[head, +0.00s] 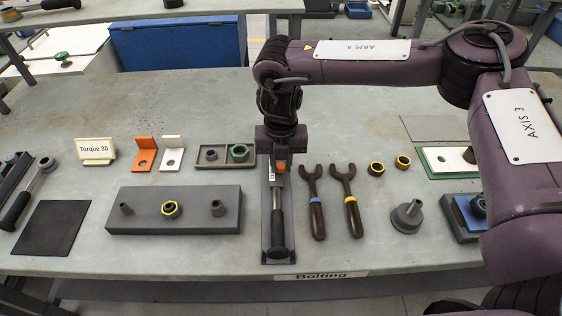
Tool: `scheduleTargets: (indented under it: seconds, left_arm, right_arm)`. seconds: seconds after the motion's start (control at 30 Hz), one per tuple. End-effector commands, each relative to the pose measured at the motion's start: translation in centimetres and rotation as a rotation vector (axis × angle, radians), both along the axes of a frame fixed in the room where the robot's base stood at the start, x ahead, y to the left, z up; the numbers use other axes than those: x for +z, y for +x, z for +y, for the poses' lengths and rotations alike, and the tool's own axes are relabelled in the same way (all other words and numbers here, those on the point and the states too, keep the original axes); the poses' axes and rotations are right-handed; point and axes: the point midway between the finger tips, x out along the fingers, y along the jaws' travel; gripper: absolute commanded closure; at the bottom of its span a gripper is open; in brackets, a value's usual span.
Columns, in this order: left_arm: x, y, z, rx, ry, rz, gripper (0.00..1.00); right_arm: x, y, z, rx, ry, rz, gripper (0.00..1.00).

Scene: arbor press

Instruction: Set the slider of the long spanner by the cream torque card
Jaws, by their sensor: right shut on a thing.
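The cream torque card (97,150) stands at the left of the bench and reads "Torque 30". The long spanner (278,226) lies lengthwise on a dark narrow rest (276,258), its black handle towards the front edge. Its orange slider (281,167) shows near the upper end, beside a pale strip whose marks are too small to read. My right gripper (279,158) points down over this upper end and is shut at the slider; its fingertips are partly hidden. My left gripper is not in view.
Two fork-ended spanners (313,202) (348,200) lie just right of the rest. A grey block (190,222) with fittings and a tray (211,164) with rings lie left. A funnel-shaped part (407,217) stands right. A dark mat (52,228) lies front left.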

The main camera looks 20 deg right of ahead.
Motion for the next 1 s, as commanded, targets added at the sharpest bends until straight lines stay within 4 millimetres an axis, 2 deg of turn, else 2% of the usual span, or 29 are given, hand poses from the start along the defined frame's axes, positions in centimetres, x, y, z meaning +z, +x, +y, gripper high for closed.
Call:
scheduleTargets:
  seconds: [0.27,0.3,0.43,0.47,0.77,0.87,1.0]
  left_arm:
    - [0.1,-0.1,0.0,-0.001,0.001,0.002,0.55]
    - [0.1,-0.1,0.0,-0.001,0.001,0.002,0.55]
    - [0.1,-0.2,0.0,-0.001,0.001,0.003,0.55]
    - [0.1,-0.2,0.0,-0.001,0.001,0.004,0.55]
    - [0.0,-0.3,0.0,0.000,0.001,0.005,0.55]
    - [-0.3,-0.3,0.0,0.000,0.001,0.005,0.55]
    - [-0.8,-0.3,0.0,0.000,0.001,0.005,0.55]
  right_arm:
    - [0.1,0.2,0.0,-0.001,0.001,0.000,1.00]
    - [0.1,0.2,0.0,-0.001,0.001,0.000,0.75]
    - [0.1,0.2,0.0,-0.001,0.001,0.000,0.58]
    - [0.1,0.2,0.0,-0.001,0.001,0.000,0.57]
    - [0.3,0.2,0.0,0.000,0.002,-0.001,0.57]
    - [1.3,0.2,0.0,0.000,0.002,-0.003,0.57]
    - [3.7,0.3,0.0,-0.001,0.002,-0.004,0.57]
